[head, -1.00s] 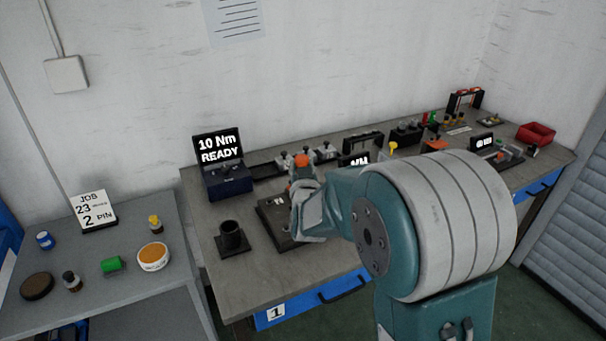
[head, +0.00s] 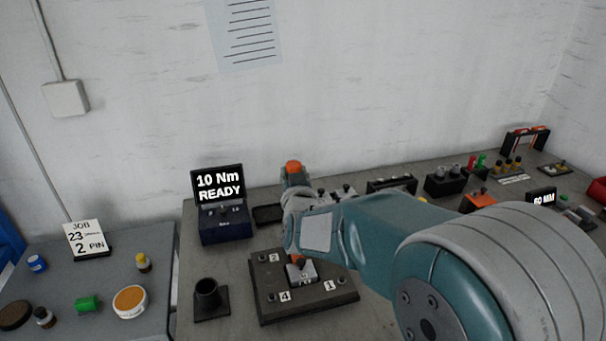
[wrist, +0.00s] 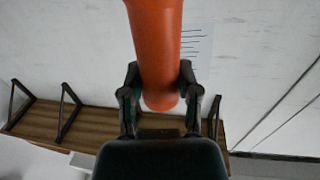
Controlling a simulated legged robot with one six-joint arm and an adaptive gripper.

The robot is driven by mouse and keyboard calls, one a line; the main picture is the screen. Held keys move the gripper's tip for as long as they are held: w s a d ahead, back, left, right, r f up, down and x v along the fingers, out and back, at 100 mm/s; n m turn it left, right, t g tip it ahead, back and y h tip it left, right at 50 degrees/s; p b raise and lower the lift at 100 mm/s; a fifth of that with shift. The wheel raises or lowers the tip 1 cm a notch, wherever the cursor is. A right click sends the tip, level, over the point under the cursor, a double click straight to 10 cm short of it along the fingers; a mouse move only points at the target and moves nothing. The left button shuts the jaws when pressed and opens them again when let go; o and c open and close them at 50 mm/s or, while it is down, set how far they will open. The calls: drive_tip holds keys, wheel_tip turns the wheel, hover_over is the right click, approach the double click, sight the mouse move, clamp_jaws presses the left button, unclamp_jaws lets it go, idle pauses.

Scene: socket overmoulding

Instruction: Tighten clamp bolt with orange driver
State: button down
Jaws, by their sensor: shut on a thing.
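My gripper (wrist: 160,76) is shut on the orange driver (wrist: 157,40), a smooth round handle between its two fingers in the wrist view. In the head view the orange end of the driver (head: 293,166) shows above my wrist, near the back of the bench. The driver's tip cannot be made out. The black clamp plate (head: 272,309) lies on the bench below and in front of my wrist. It has bolts at its corners and white labels 1, 2 and 4. A grey block (head: 301,273) with an orange part on top sits mid-plate; my arm hides part of the plate.
A torque unit (head: 222,222) reading "10 Nm READY" stands left of my wrist. A black cup-shaped holder (head: 207,296) stands left of the plate. Small fixtures line the back and right of the bench. A side table (head: 75,285) holds jars and a job card.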

drive_tip(key=shift+a, duration=0.3)
drive_tip(key=shift+d+f, duration=0.55)
drive_tip(key=shift+f, duration=0.35)
drive_tip(key=shift+a+f, duration=0.2)
drive_tip(key=shift+f, duration=0.5)
drive_tip(key=shift+a+f, duration=0.2)
drive_tip(key=shift+f, duration=0.5)
drive_tip(key=shift+d+f, duration=0.25)
drive_tip(key=shift+f, duration=0.75)
drive_tip(key=shift+a+f, duration=0.1)
drive_tip(key=shift+f, duration=0.15)
drive_tip(key=shift+s+f, duration=0.1)
drive_tip(key=shift+f, duration=1.3)
idle(1.3)
